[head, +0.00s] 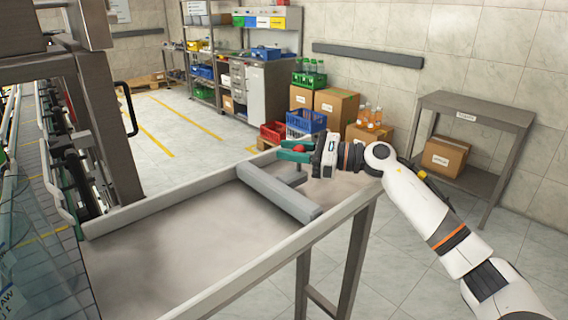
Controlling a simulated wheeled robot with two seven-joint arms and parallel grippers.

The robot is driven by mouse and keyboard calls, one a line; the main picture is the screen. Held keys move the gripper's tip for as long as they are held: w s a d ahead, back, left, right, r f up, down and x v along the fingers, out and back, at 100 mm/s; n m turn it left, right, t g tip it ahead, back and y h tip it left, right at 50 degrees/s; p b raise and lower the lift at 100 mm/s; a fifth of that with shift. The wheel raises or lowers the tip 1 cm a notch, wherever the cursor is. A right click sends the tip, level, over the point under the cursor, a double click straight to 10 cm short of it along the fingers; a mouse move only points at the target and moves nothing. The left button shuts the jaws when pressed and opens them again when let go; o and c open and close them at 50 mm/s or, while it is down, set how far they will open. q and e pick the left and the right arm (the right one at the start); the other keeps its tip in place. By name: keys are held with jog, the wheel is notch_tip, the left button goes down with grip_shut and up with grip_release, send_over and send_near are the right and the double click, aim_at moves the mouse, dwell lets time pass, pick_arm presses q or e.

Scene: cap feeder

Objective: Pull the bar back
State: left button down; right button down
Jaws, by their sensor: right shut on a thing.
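The grey bar (278,194) lies across the shallow tray table (245,279), toward its right end. A short arm (293,179) joins the bar on its right side. My right gripper (292,151) comes in from the right with green fingers, above the tray's far rim. It is shut on a small red knob (299,149), of which only a little shows between the fingers. The gripper hides how the knob joins the bar. My left gripper is not in view.
A metal machine frame with a black handle (130,108) stands at the left. The tray surface left of the bar is clear. Beyond the table are boxes (336,108), coloured crates (306,121) and a side table (474,110) by the wall.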

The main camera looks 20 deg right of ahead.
jog(key=shift+d, duration=0.15)
jog(key=shift+r, duration=0.1)
jog(key=c, duration=1.4)
grip_release()
jog(key=shift+d, duration=0.1)
jog(key=o, duration=0.3)
jog(key=shift+w+d, duration=0.1)
jog(key=shift+r, duration=0.1)
notch_tip(320, 180, up, 10)
jog(key=shift+f, duration=0.2)
